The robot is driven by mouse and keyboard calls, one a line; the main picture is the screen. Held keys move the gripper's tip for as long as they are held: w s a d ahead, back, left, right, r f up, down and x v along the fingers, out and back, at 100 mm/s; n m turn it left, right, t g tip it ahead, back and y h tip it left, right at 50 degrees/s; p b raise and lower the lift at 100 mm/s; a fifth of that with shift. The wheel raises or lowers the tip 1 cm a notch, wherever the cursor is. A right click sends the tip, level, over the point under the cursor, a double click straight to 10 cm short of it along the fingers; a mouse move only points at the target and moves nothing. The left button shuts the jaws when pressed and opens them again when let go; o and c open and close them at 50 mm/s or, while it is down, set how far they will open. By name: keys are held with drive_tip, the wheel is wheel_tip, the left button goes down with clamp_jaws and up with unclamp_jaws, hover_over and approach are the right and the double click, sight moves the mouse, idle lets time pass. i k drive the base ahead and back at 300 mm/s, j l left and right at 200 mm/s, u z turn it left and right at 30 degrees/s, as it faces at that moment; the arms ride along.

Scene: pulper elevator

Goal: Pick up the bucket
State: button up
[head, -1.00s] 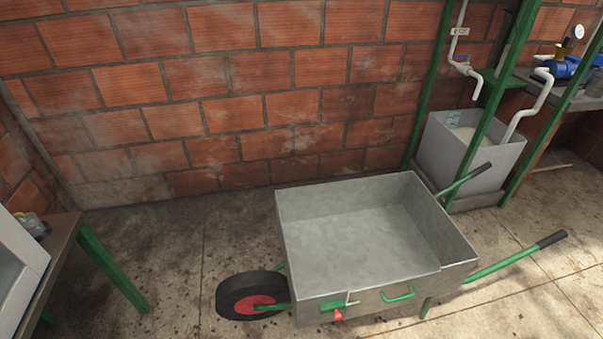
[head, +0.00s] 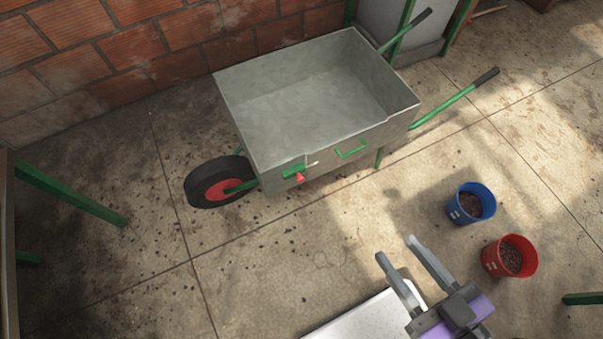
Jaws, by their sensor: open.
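Two buckets stand upright on the concrete floor at the right of the head view. One is a blue bucket (head: 459,213) and the other a red bucket (head: 491,257), nearer to me. Each holds dark, grainy stuff. The picture does not tell which one is meant. My gripper (head: 396,248) shows at the lower middle, left of both buckets. Its two grey fingers are spread apart with nothing between them, and it touches neither bucket.
A grey metal wheelbarrow (head: 318,145) with a black and red wheel (head: 219,183) and green handles stands beyond my gripper, by the brick wall (head: 130,45). A green leg (head: 70,195) juts in at left. The floor between wheelbarrow and buckets is clear.

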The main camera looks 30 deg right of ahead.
sight(472, 202)
drive_tip(key=j+z, duration=0.15)
drive_tip(key=z, duration=0.35)
drive_tip(key=j+z, duration=0.15)
drive_tip(key=z, duration=0.35)
drive_tip(key=k+j+z, duration=0.1)
drive_tip(key=z, duration=0.4)
drive_tip(key=j+z, duration=0.1)
drive_tip(key=z, duration=0.4)
drive_tip(key=k+l, duration=0.05)
